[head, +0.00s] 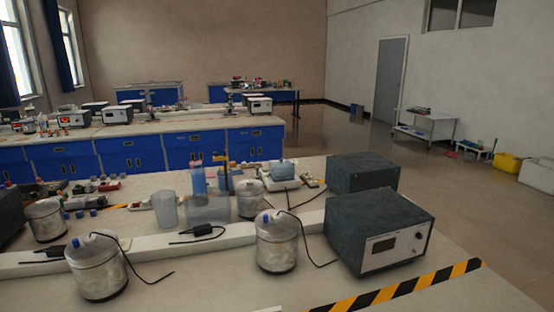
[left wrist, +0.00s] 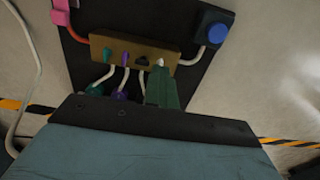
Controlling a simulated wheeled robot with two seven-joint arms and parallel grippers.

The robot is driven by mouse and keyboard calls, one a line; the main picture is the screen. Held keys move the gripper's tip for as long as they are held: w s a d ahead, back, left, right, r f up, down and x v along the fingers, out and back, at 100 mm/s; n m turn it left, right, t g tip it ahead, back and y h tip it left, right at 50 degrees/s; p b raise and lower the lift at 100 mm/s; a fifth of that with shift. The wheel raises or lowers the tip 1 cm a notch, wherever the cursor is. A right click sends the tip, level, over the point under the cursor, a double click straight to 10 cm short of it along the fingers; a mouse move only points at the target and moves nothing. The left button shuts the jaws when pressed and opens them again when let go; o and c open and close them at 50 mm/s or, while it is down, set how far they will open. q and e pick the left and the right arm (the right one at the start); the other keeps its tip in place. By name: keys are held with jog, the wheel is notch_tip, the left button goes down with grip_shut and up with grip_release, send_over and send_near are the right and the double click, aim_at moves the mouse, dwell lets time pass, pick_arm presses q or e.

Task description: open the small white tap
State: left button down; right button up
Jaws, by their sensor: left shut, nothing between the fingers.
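In the left wrist view, a brown block (left wrist: 133,53) sits on a dark board and carries a row of small coloured taps. The small white tap (left wrist: 161,62) is at the right end of the row. To its left are a black one (left wrist: 142,61), a purple one (left wrist: 125,57) and a green one (left wrist: 107,54). My left gripper (left wrist: 161,71) is shut and empty, its narrow green fingertips just below the white tap. I cannot tell whether they touch it. My right gripper is in neither view. I cannot make out the tap in the head view.
Pale tubes run below the block. A blue round knob (left wrist: 214,34) is to the right and a pink part (left wrist: 60,17) to the left. In the head view, the bench holds metal pots (head: 277,243), a grey instrument box (head: 380,230) and loose cables.

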pick_arm(q)
jog(key=n+p, duration=0.2)
jog(key=p, duration=0.1)
jog(key=n+p, duration=0.3)
jog(key=p, duration=0.2)
jog(key=shift+s+r+n+p, duration=0.15)
jog(key=shift+r+n+p, duration=0.15)
jog(key=shift+n, duration=0.1)
jog(key=shift+f+n+p, duration=0.2)
jog(key=shift+n+p, duration=0.25)
jog(key=shift+n, duration=0.05)
jog(key=shift+f, duration=0.1)
jog(key=n+p, duration=0.4)
jog(key=p, duration=0.1)
jog(key=shift+r, duration=0.3)
jog(key=n, duration=0.2)
jog(key=shift+f+n, duration=0.3)
jog(key=shift+f, duration=0.05)
jog(key=shift+n, duration=0.3)
